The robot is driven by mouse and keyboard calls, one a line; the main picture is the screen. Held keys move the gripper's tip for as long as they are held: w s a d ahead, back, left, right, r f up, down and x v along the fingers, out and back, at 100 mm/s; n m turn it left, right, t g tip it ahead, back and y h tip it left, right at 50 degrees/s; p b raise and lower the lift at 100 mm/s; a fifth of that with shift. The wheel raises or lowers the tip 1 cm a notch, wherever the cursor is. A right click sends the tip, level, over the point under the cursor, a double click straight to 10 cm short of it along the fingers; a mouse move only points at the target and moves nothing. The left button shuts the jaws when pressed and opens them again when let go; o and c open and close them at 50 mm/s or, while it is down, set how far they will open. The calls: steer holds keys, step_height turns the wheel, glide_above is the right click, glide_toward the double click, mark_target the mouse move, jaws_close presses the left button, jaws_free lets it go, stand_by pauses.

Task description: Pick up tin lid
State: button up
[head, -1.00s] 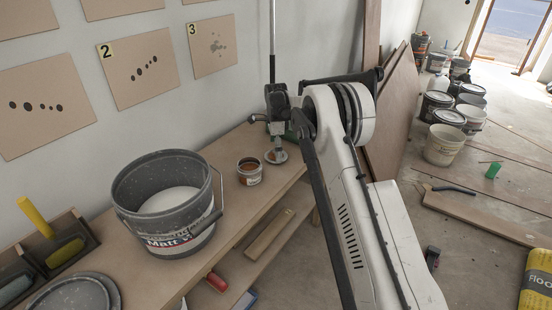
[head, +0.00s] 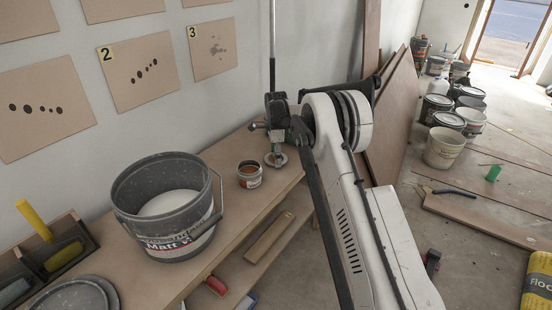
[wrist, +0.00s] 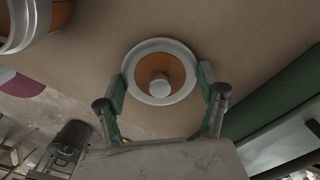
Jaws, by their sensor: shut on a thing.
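The tin lid (wrist: 160,71) has a pale rim, an orange-brown middle and a white knob, and faces up to the wrist camera. In the head view the lid (head: 275,159) is at the shelf's right end, partly covered by my gripper (head: 274,147). In the wrist view my gripper (wrist: 161,88) has one finger on each side of the lid and is shut on its rim. I cannot tell whether the lid is clear of the shelf. The open tin (head: 249,176), with orange-brown contents, stands just left of the lid.
A large grey paint bucket (head: 165,233) stands on the wooden shelf (head: 222,160) left of the tin. A wall with pinned boards (head: 139,70) is behind. In the wrist view a green object (wrist: 265,100) lies right of my gripper. Several buckets stand on the floor at right.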

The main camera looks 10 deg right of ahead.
steer(key=shift+r, duration=0.5)
steer(key=r, duration=0.3)
steer(key=shift+a+r+p, duration=0.2)
steer(key=shift+r+p, duration=0.1)
steer(key=shift+p, duration=0.1)
steer(key=s+a+r+p, duration=0.1)
steer(key=s+a+r, duration=0.1)
steer(key=a+r, duration=0.6)
steer(key=s+a+r+n+p, duration=0.3)
steer(key=s+n+p, duration=0.55)
steer(key=n, duration=0.85)
steer(key=shift+w+a+f+b, duration=0.1)
steer(key=shift+a+f+b, duration=0.1)
steer(key=shift+f, duration=1.2)
steer(key=shift+w+a+f+b, duration=0.1)
steer(key=shift+a+f+b, duration=0.1)
steer(key=shift+f, duration=1.15)
steer(key=shift+f+b, duration=0.85)
steer(key=shift+f, duration=0.3)
steer(key=shift+f+b, duration=0.2)
steer(key=shift+b, duration=0.9)
